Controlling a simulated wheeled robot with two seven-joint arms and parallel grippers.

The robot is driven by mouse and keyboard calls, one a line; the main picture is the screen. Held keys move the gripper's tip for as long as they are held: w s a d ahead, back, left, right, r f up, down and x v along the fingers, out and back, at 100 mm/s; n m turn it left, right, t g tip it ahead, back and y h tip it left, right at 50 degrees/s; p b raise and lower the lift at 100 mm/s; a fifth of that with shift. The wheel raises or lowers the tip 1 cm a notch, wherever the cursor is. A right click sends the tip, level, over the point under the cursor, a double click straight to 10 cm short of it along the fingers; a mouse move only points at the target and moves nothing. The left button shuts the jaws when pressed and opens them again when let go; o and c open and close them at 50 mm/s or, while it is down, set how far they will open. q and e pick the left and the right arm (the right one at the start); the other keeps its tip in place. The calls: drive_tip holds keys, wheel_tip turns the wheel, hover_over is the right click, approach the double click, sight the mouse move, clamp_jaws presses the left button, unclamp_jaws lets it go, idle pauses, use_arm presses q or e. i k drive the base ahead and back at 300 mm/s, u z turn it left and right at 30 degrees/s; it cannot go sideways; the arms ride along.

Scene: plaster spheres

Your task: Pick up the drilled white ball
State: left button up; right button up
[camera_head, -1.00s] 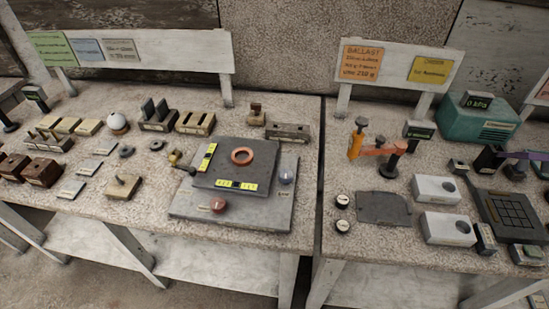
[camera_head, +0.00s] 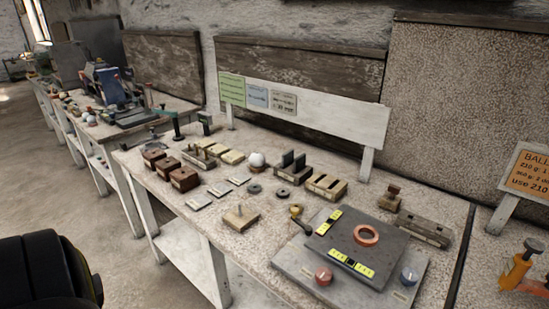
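A small white ball (camera_head: 257,159) sits on the near workbench (camera_head: 200,222), behind the flat grey discs and left of a block holding dark upright plates. I cannot make out a drilled hole in it at this size. Small pale round things (camera_head: 91,120) also show on the farther bench at the left, too small to tell apart. Neither of my grippers is in view. A black rounded part at the lower left may be part of my own arm.
A grey slab with a copper-coloured ring (camera_head: 366,235) and yellow labels fills the bench's right part. Brown wooden blocks (camera_head: 184,178) and small plates lie left of the ball. An orange tool (camera_head: 517,268) stands at the right edge. Open floor lies left of the benches.

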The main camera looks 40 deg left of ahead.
sight(256, 160)
drive_tip(key=u, duration=1.55)
